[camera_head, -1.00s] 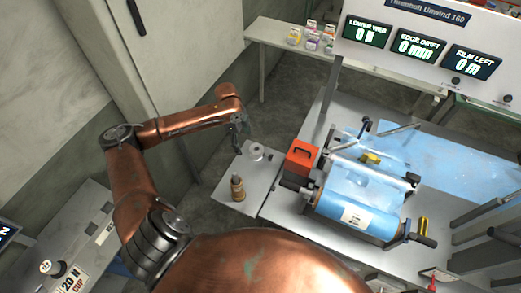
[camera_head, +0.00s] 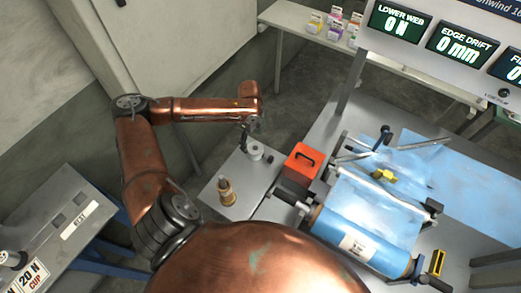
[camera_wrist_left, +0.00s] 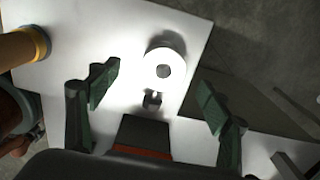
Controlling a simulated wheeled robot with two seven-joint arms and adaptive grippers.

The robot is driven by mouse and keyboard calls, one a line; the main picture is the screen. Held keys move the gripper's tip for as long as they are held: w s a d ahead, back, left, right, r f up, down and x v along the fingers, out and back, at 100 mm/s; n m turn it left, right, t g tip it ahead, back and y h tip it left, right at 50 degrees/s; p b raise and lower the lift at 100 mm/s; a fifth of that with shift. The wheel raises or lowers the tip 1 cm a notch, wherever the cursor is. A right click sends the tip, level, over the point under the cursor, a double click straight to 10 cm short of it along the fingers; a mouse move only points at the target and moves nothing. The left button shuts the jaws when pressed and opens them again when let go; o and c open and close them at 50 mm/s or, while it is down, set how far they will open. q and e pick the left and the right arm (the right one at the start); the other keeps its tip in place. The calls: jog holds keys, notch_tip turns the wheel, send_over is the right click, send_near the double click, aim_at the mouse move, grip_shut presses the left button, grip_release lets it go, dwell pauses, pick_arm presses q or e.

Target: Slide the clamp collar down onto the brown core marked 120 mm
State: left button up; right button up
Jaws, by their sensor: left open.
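The clamp collar, a pale ring with a dark centre hole and a small dark block at its edge, lies on the small grey side table (camera_head: 210,198) in the head view (camera_head: 256,154). In the wrist view the collar (camera_wrist_left: 163,48) lies ahead of and between the fingers. The brown core (camera_head: 227,192) stands near the table's front; no marking is readable. A brown cylinder with a yellowish band, apparently this core, shows at upper left in the wrist view (camera_wrist_left: 20,46). My left gripper (camera_wrist_left: 157,94) is open and empty above the table, close to the collar. My right gripper is out of view.
A red-orange box (camera_head: 301,162) stands right of the collar, beside the machine with its blue film roll (camera_head: 350,222). A cabinet (camera_head: 160,45) stands behind my left arm. A bench (camera_head: 60,215) is at the lower left. Table space between collar and core looks clear.

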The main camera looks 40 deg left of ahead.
aim_at(255, 149)
pick_arm(q)
jog(key=f, duration=0.2)
jog(key=shift+w+d+f, duration=0.1)
jog(key=shift+w+f, duration=0.1)
jog(key=shift+f, duration=0.2)
jog(key=shift+w+d+f+b, duration=0.15)
jog(key=shift+f+b, duration=0.2)
jog(key=shift+f, duration=0.2)
notch_tip(255, 149, down, 4)
jog(key=shift+w+d+f+b, duration=0.15)
jog(key=shift+f+b, duration=0.1)
jog(key=shift+b, duration=0.3)
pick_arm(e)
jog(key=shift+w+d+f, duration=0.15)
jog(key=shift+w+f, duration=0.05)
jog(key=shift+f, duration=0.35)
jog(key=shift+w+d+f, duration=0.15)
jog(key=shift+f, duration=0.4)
pick_arm(q)
jog(key=shift+c, duration=0.2)
jog(key=c, duration=1.6)
jog(key=shift+r, duration=0.1)
jog(key=shift+c, duration=0.5)
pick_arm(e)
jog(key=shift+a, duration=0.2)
